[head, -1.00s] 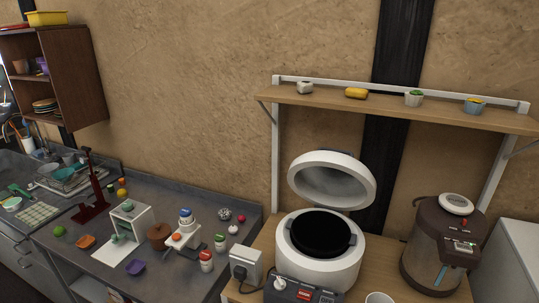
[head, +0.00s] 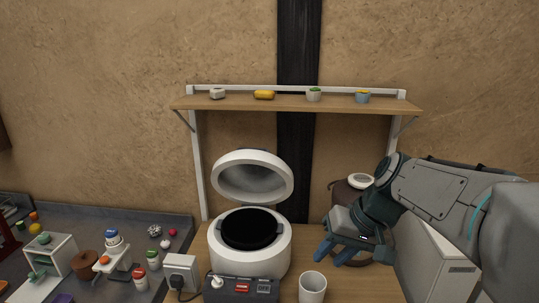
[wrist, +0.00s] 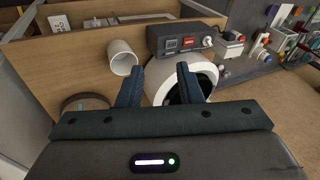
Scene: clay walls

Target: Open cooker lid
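A white round cooker (head: 271,264) with a dark inner pot stands on the wooden counter. Its lid (head: 240,178) stands raised and tilted back behind the pot, showing its grey inside. The cooker is partly visible in the wrist view (wrist: 208,72), behind a finger; I cannot make out the lid there. My gripper (head: 329,261) is to the right of the cooker, apart from it. Its two blue fingers are spread with nothing between them, as the wrist view (wrist: 158,72) also shows.
A white cup (head: 312,288) stands at the cooker's front right. A dark power strip (head: 240,290) lies in front of the cooker. A brown dispenser (head: 341,196) is partly hidden behind my arm. A wooden shelf (head: 290,104) with small items runs above.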

